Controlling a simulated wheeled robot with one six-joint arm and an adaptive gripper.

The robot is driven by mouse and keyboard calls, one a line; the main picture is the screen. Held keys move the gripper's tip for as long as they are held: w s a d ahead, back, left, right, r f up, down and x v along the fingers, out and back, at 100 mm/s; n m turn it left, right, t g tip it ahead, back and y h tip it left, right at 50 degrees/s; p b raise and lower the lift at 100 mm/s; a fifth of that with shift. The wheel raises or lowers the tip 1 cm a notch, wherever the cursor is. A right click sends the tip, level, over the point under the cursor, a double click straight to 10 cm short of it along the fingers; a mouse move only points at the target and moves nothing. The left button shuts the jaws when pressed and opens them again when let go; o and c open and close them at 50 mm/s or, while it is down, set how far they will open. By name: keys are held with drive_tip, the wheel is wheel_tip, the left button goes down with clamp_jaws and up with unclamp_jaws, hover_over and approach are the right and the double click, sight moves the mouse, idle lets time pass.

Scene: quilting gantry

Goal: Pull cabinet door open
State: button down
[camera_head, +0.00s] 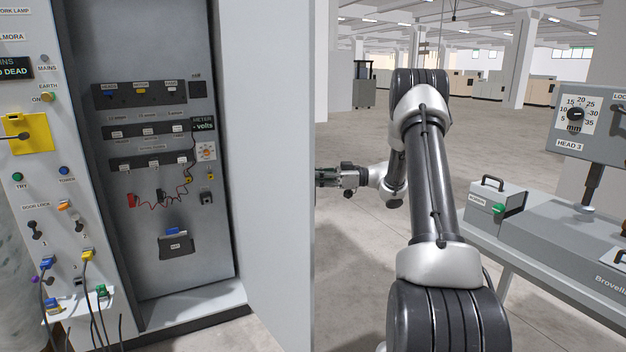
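The cabinet (155,65) stands at the left, and its dark inside is in plain view. Its door (270,150), a tall light grey panel, stands swung open along the right side of the opening. My gripper (327,177) is at the door's outer edge, on the far side of the panel. The door hides its fingertips, so I cannot tell whether they are open, shut or touching a handle. No handle shows on the visible face of the door.
The control panel (60,190) left of the opening carries a yellow switch plate (27,133) and hanging cables. A bench (505,262) with a grey HEAD 3 machine (600,132) stands close on the right. The floor (345,290) between door and bench is clear.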

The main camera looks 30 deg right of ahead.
drive_tip(key=c, duration=1.5)
unclamp_jaws()
drive_tip(key=shift+c, duration=0.2)
drive_tip(key=v, duration=1.2)
drive_tip(key=shift+d, duration=0.1)
